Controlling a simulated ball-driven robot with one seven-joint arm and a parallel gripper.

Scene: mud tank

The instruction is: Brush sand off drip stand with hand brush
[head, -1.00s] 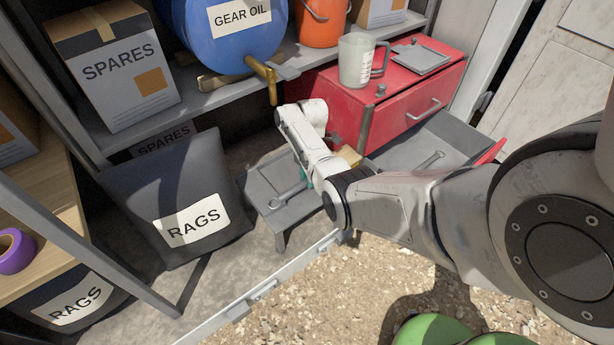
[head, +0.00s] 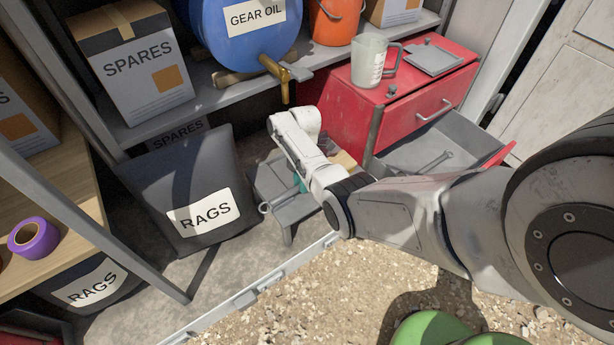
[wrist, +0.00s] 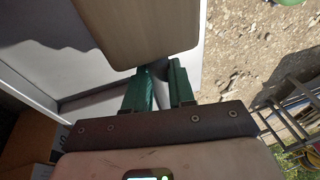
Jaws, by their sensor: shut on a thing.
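The drip stand (head: 262,178) is a low grey stand under the brass tap, partly covered by my arm in the head view. A spanner (head: 276,202) lies across it. Sand on its top cannot be made out clearly. The hand brush shows as a tan wooden block (wrist: 130,28) in the wrist view, and a small tan part (head: 344,160) shows beside my wrist in the head view. My gripper (wrist: 160,72) has green fingers closed on the brush. In the head view my wrist hides most of the gripper and the bristles, low over the stand.
A red toolbox (head: 345,115) with an open grey drawer (head: 425,150) stands close on the right. The tap (head: 275,68) of the blue drum (head: 240,45) hangs behind my wrist. A dark rags bag (head: 180,180) is on the left. Gravel ground (head: 330,285) lies in front.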

